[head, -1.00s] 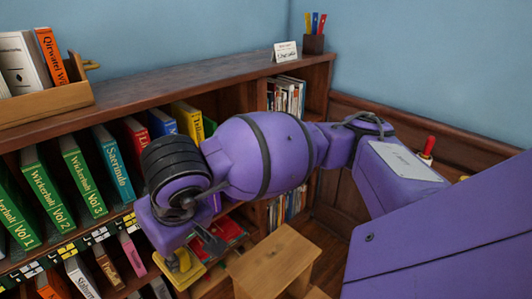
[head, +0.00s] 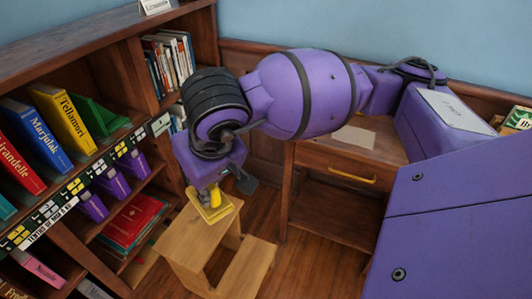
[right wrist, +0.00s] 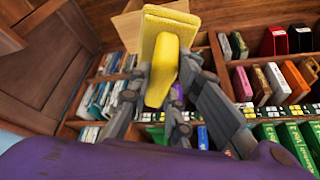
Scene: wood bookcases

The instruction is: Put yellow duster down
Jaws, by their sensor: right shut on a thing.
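The yellow duster (head: 208,212) has a flat pad and a raised handle. My right gripper (head: 221,188) is shut on its handle and points down. My left gripper is not in view.
A bookcase (head: 75,42) with several coloured books stands at the left. A red book stack (head: 132,222) lies on a lower shelf. A wooden desk (head: 385,143) with a paper (head: 353,137) stands behind my right arm. Wood floor (head: 315,262) shows right of the stool.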

